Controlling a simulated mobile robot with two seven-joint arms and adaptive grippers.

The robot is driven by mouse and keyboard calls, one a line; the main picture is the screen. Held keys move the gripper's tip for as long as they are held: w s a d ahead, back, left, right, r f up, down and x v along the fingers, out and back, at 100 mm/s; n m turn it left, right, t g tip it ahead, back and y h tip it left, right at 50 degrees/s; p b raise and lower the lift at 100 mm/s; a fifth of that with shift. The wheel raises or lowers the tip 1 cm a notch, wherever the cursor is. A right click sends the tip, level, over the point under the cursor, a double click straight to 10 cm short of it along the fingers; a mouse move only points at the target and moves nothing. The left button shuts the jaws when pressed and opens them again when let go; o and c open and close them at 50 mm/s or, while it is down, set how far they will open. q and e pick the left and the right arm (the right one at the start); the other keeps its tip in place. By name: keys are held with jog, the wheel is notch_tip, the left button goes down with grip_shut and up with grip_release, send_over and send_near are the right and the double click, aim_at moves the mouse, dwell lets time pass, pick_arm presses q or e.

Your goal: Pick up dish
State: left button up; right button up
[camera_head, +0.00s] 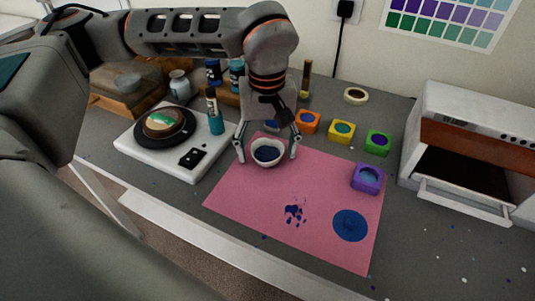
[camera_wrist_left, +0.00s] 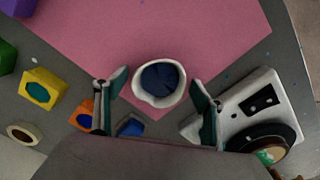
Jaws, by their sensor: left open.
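The dish (camera_head: 268,163) is a small white bowl with dark blue inside. It sits upright on the upper left part of the pink mat (camera_head: 250,195). My left gripper (camera_head: 267,154) points down over the dish, open, with one finger on each side of it. In the left wrist view the dish (camera_wrist_left: 140,92) lies between the two fingertips of my left gripper (camera_wrist_left: 159,83), with a gap on both sides. The fingers do not close on it. My right gripper is not in view.
Orange (camera_head: 307,121), yellow (camera_head: 341,131) and green (camera_head: 377,143) cube molds stand behind the mat; a purple one (camera_head: 366,179) is on it. A white device with a turntable (camera_head: 190,175) stands left. An open oven-like box (camera_head: 470,130) stands right. Blue spills mark the mat.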

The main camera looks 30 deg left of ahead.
pick_arm(q)
jog(key=shift+f, duration=0.1)
jog(key=c, duration=1.1)
jog(key=shift+c, duration=0.2)
